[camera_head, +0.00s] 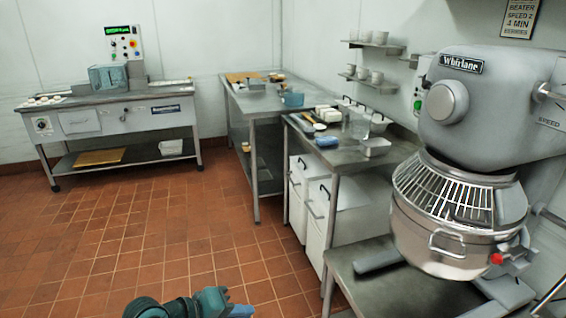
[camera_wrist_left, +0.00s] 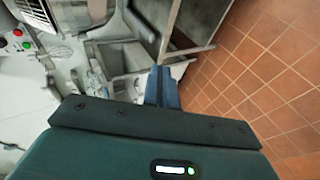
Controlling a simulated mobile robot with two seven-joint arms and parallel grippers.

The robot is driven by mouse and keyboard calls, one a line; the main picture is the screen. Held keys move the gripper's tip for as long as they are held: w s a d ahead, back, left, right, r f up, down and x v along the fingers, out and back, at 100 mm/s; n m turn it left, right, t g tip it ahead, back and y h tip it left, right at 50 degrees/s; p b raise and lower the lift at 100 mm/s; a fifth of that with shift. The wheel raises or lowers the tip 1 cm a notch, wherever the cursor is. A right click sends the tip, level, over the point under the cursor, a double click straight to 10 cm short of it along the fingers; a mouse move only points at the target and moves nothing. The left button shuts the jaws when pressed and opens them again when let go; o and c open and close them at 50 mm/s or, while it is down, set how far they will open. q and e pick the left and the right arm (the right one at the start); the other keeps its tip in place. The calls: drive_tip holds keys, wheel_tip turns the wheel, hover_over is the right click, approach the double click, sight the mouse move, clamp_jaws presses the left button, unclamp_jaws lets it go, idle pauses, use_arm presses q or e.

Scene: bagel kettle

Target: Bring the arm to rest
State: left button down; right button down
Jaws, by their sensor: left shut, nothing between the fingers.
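My left gripper (camera_head: 238,308) shows at the bottom edge of the head view, low over the tiled floor and in front of the steel tables. Most of the arm behind it is cut off by the frame. In the left wrist view its two blue fingers (camera_wrist_left: 163,86) are together, with nothing seen between them. The gripper touches nothing that I can see. My right gripper is in neither view.
A large mixer (camera_head: 455,150) stands at the right on a low steel stand. Steel tables (camera_head: 350,160) with dishes run along the right wall, with white bins (camera_head: 310,190) below. A machine bench (camera_head: 110,115) stands at the back left. The tiled floor (camera_head: 150,230) is clear.

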use_arm(q)
drive_tip(key=s+a+f+m+t+y, duration=0.2)
drive_tip(key=s+a+f+m+y, duration=0.1)
drive_tip(key=s+a+f+m, duration=0.45)
drive_tip(key=s+a+f+m+t+y, duration=0.1)
drive_tip(key=s+a+f+m+y, duration=0.2)
drive_tip(key=s+a+f+m, duration=0.45)
drive_tip(key=d+r+n+t, duration=0.1)
drive_tip(key=d+r+n, duration=0.3)
drive_tip(key=d+n, duration=0.3)
drive_tip(key=shift+s+d+r, duration=0.2)
drive_tip(key=shift+s+d, duration=0.25)
drive_tip(key=shift+d, duration=0.65)
drive_tip(key=shift+w, duration=0.1)
